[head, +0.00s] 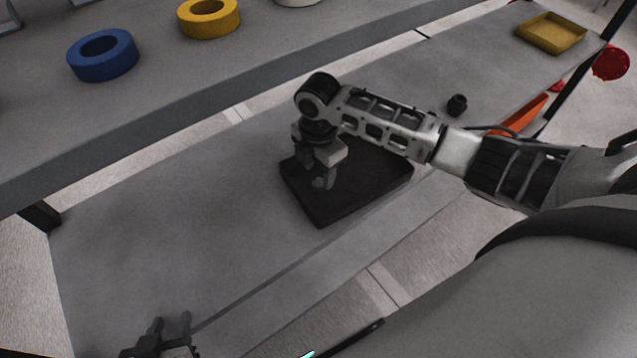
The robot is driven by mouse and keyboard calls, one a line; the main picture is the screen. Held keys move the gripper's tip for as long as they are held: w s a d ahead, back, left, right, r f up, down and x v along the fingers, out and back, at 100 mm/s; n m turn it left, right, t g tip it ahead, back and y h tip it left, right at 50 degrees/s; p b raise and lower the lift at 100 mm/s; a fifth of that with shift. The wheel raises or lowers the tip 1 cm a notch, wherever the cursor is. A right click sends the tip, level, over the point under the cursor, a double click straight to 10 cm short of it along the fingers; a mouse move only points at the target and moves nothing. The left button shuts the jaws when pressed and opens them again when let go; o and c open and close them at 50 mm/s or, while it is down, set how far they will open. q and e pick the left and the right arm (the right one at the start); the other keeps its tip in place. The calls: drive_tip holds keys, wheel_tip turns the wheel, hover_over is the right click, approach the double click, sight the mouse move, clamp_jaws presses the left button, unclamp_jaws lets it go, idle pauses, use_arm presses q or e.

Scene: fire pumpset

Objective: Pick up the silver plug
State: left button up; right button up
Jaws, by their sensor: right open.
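My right gripper (323,178) points down over the black tray (371,185) on the grey table, with its fingers apart. A small silver-grey plug (319,183) shows at its fingertips, low over the tray; I cannot tell whether the fingers touch it. The gripper and arm hide part of the tray. My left gripper (172,328) is at the bottom left edge of the picture, with its two fingers apart and nothing seen between them.
A small black part (457,105) stands right of the tray. A yellow tray (551,33) lies at the table's far right. Blue (103,55) and yellow (208,17) rings rest on the other surface behind. The table's left part is clear.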

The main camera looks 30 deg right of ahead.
sight(318, 182)
drive_tip(key=shift+f, duration=1.9)
clamp_jaws()
drive_tip(key=shift+r, duration=0.1)
